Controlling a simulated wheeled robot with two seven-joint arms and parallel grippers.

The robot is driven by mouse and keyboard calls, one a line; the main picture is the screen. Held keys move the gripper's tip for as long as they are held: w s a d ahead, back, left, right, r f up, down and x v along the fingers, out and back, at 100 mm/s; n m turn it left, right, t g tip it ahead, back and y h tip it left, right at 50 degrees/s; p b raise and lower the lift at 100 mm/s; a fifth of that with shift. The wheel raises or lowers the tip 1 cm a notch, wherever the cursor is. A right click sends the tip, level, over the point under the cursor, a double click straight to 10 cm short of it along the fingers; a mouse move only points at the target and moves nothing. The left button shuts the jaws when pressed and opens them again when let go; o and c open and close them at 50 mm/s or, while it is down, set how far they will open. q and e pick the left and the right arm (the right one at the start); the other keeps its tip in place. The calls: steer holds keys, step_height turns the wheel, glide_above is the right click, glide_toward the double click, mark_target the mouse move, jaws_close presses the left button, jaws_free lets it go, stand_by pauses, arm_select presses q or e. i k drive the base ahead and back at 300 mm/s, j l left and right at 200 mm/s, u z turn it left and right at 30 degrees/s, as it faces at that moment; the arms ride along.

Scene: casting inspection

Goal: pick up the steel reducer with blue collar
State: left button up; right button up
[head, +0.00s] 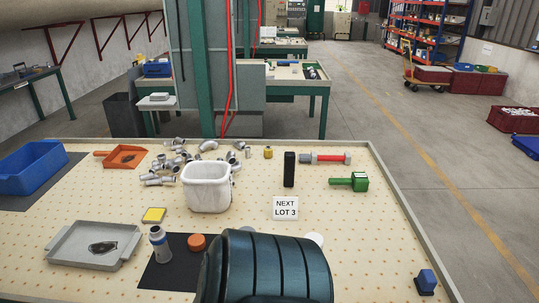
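The steel reducer with blue collar (158,239) stands upright at the left part of a dark mat (170,276), in the front middle-left of the perforated table. It is a pale metal piece with a blue band around it. Neither of my grippers shows in the head view. A large dark ribbed part, which looks like my own arm, covers the front middle of the table and part of the mat.
An orange round piece (197,242) is beside the reducer. A grey tray (65,258) lies left, a yellow pad (154,215) behind. A white bin (207,196) stands behind, near several loose metal fittings (160,180). A green hammer-like tool (352,182) lies right. The right front is mostly clear.

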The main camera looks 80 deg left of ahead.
mark_target(157, 237)
steer(key=i+j, duration=0.2)
steer(key=i+j+u, duration=0.1)
steer(key=j, duration=0.25)
steer(key=u, duration=3.85)
steer(key=l, duration=0.1)
